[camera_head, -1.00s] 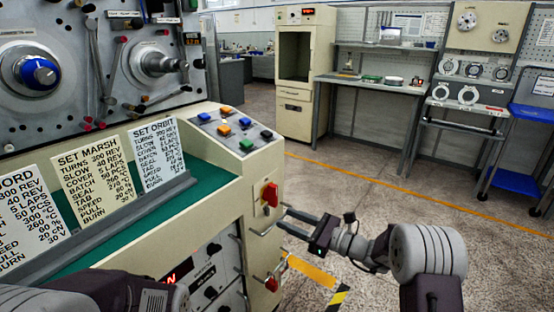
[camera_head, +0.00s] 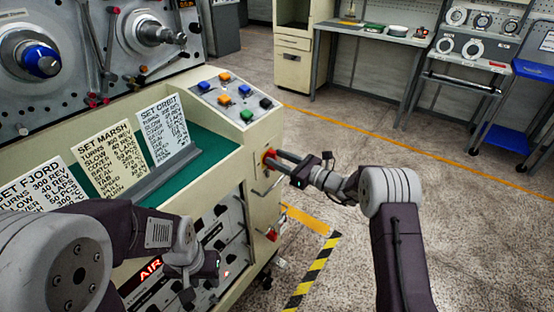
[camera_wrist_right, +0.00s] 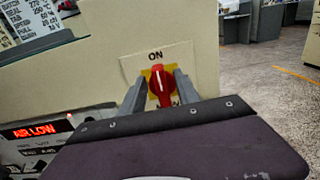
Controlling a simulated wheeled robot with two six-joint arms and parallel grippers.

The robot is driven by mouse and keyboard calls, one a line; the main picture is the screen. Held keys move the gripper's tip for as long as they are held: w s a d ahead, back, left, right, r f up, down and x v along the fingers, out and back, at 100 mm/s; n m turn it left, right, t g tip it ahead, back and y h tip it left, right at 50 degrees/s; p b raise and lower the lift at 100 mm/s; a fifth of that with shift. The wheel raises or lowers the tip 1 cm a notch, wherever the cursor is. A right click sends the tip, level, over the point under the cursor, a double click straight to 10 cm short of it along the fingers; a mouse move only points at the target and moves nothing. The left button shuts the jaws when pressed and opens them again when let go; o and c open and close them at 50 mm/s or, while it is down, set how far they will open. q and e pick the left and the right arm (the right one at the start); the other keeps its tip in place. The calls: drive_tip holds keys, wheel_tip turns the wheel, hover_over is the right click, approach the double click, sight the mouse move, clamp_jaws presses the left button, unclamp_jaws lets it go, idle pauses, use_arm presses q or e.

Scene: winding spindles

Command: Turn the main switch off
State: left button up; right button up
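The main switch is a red knob (camera_wrist_right: 162,85) on a yellow plate, on the end face of the cream cabinet. Its white line stands about upright, towards the word ON above it; the lettering below is partly hidden. My right gripper (camera_wrist_right: 162,80) is open, with one finger on each side of the knob; I cannot tell whether they touch it. In the head view the switch (camera_head: 268,159) is partly covered by the right gripper's fingertips (camera_head: 273,160). My left gripper (camera_head: 207,268) is low in front of the cabinet; its fingers are not clear.
The cabinet (camera_head: 225,165) has a sloped button panel (camera_head: 236,98) and setting cards (camera_head: 108,160) on top. Metal handles and a smaller red part (camera_head: 271,234) lie below the switch. Open floor (camera_head: 420,215) with a striped marking (camera_head: 318,270) is to the right.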

drive_tip(key=shift+w+a, duration=0.2)
drive_tip(key=shift+a, duration=0.05)
drive_tip(key=shift+c, duration=0.4)
